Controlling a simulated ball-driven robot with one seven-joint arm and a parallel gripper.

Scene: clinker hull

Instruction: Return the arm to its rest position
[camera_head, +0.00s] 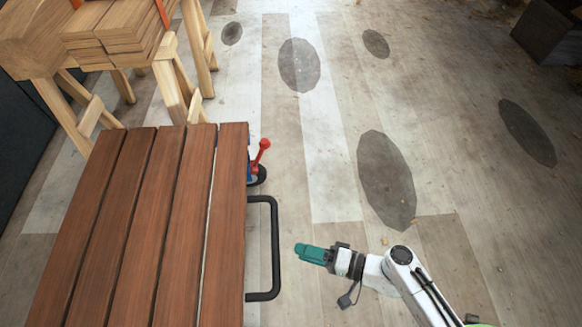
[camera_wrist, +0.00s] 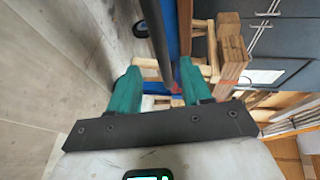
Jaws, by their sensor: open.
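My gripper (camera_head: 308,253) is in the head view at lower middle, with teal fingers pointing left toward the black handle (camera_head: 275,250) of the slatted wooden cart. A gap of floor shows between the fingertips and the handle. In the wrist view the two teal fingers of my gripper (camera_wrist: 157,88) stand apart with nothing held between them. A dark bar (camera_wrist: 155,35) passes above and between them in that view, beyond the tips. My white arm reaches in from the bottom right of the head view.
The slatted wooden cart top (camera_head: 150,230) fills the lower left, with a red-knobbed lever (camera_head: 262,147) at its right edge. Wooden sawhorses with stacked planks (camera_head: 115,40) stand behind it. Floor with dark oval patches (camera_head: 385,180) is open to the right. A dark box (camera_head: 550,30) stands far right.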

